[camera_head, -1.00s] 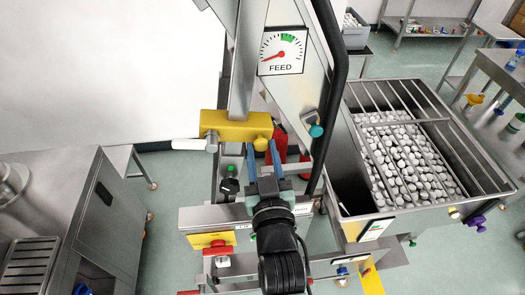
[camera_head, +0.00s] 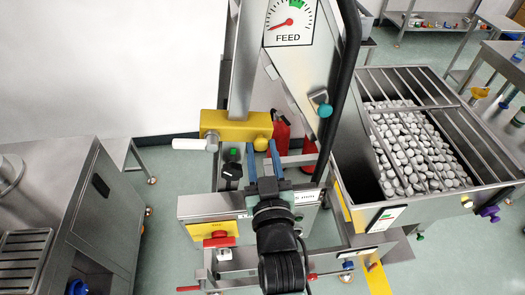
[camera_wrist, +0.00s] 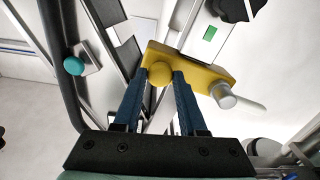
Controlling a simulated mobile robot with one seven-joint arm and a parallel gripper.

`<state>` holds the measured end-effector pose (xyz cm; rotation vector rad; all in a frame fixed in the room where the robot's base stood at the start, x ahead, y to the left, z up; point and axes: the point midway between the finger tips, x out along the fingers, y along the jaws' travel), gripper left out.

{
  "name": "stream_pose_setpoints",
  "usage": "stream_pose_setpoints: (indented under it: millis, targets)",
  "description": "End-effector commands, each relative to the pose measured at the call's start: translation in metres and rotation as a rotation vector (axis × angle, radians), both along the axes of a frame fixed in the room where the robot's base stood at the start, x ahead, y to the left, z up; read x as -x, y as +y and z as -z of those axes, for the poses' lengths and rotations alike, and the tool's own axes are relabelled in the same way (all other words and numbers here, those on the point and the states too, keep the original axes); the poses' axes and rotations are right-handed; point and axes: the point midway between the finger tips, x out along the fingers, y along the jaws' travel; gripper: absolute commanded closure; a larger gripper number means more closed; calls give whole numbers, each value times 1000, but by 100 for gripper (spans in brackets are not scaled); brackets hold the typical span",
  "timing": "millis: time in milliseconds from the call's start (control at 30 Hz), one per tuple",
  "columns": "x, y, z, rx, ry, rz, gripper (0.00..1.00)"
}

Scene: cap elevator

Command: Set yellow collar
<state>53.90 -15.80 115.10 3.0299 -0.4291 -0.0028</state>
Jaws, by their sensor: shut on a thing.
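The yellow collar (camera_head: 222,122) sits around the steel upright post (camera_head: 241,75) in the head view. A white handle (camera_head: 188,144) sticks out at its left. A round yellow knob (camera_head: 262,142) is at its right front. My gripper (camera_head: 262,150) is shut on this knob, its blue fingers on either side. The wrist view also shows the knob (camera_wrist: 160,73) between the fingertips and the collar (camera_wrist: 205,76) behind it. The inside of the collar is hidden.
The FEED dial (camera_head: 290,22) is above right, its needle at lower left. A slanted steel chute with a teal knob (camera_head: 325,110) and a black tube (camera_head: 346,80) lie close right. A caged hopper (camera_head: 440,205) of white caps is further right. A green button (camera_head: 234,152) sits below the collar.

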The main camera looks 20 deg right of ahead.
Motion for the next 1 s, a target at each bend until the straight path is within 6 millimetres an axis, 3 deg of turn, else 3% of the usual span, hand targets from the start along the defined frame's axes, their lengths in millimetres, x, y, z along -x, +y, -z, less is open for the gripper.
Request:
stream_pose_setpoints:
  millis: [33, 167, 200, 567, 767, 1000]
  targets:
    - [1, 1, 8, -6, 21, -3, 54]
    - [1, 1, 7, -5, 17, -3, 30]
    - [0, 1, 6, -4, 16, -3, 29]
    - [5, 1, 5, -3, 12, -1, 29]
    - [30, 8, 7, -3, 13, -1, 29]
    - [74, 21, 8, -3, 15, -1, 29]
